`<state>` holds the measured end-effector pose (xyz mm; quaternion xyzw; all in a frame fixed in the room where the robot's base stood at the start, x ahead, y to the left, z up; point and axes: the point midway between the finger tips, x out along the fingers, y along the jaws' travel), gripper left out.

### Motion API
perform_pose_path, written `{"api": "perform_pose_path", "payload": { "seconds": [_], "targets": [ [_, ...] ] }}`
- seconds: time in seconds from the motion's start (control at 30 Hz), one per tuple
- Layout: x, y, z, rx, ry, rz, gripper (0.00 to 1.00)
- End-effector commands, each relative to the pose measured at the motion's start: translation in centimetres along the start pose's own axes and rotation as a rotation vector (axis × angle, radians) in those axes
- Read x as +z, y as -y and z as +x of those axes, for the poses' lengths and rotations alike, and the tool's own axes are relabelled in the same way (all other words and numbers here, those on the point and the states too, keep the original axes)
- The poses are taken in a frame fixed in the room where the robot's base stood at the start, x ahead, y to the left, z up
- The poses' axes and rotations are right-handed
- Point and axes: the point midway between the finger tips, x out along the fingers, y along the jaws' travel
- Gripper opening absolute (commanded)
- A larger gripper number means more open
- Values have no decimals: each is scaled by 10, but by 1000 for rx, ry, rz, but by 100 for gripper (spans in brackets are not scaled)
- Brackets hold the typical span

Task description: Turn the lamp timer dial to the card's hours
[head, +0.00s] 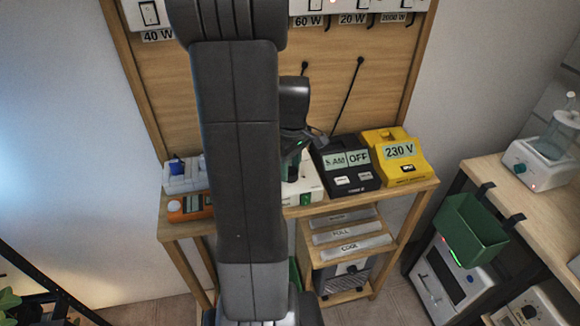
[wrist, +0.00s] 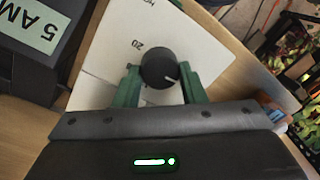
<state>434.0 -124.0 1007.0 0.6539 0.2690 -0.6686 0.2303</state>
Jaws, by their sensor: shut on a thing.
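The dial (wrist: 159,62) is a round black knob with a short white pointer mark. In the wrist view the mark points to the lower right. It sits on a white timer box (wrist: 105,62), where a printed "20" shows above left of the knob. In the head view the white box (head: 308,190) stands on the bench, partly hidden by my arm. My gripper (wrist: 160,69) has its green fingers on both sides of the knob and is shut on it. I cannot make out an hours card in either view.
An orange device (head: 190,207) is at the left. A shelf (head: 345,252) is below. A green bin (head: 470,230) hangs on the right-hand table.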

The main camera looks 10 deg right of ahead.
Motion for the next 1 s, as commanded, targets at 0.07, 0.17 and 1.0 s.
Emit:
{"api": "perform_pose_path", "payload": {
  "seconds": [0.07, 0.17, 1.0],
  "targets": [
    [0, 0, 0, 0, -3, 43, 14],
    [0, 0, 0, 0, -8, 117, 14],
    [2, -2, -1, 1, -55, 907, 14]
  ]
}}
